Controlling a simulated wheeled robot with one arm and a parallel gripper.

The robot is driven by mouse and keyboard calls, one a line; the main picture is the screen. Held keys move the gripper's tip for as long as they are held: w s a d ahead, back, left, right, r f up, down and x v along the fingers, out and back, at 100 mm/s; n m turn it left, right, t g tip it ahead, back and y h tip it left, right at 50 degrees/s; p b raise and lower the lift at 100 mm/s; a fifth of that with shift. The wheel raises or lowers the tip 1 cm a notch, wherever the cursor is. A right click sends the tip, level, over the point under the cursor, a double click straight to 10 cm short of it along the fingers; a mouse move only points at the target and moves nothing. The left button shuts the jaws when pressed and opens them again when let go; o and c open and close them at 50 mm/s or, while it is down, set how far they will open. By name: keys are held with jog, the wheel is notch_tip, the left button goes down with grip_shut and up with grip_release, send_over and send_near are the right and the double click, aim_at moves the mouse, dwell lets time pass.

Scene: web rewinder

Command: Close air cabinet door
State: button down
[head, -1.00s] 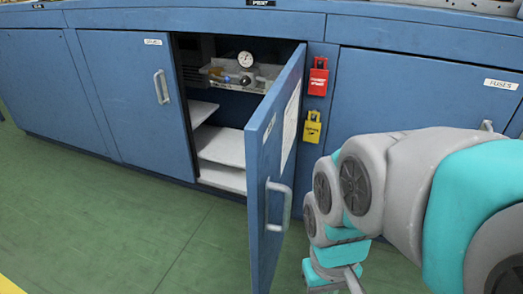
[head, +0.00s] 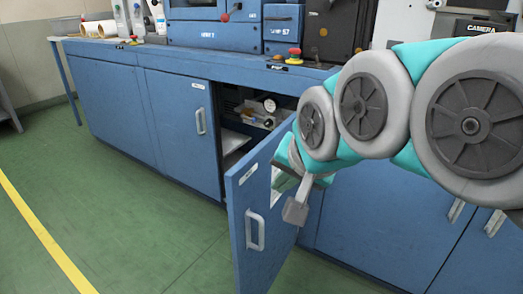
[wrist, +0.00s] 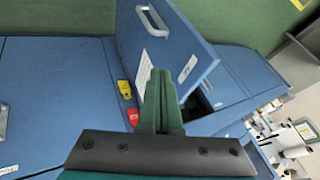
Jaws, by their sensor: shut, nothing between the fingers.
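The blue air cabinet door (head: 244,195) stands ajar, swung out from the cabinet front. Its outer face carries a pale handle (head: 255,231) and a white sheet. In the wrist view the door (wrist: 178,50) reaches up beyond my fingers, with its handle (wrist: 153,19) near the top. The cabinet opening (head: 240,135) shows a shelf and gauge inside, partly hidden by the door. My gripper (head: 296,212) is on the door's outer-face side, overlapping it in the head view. Contact cannot be told. In the wrist view my gripper (wrist: 160,78) is shut and empty.
A closed blue door (head: 183,120) is left of the opening. A yellow padlock (wrist: 124,89) and a red padlock (wrist: 130,117) hang near the door in the wrist view. The green floor (head: 110,225) is clear at left. Machine equipment (head: 235,35) sits above the cabinets.

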send_near(247, 195)
notch_tip(247, 195, down, 3)
jog(key=d, duration=0.3)
jog(key=shift+w+a+f, duration=0.25)
jog(key=shift+w+a, duration=0.45)
jog(key=shift+a, duration=0.2)
jog(key=shift+w+a+f, duration=0.2)
jog(key=shift+w+a, duration=0.5)
jog(key=shift+a, duration=0.25)
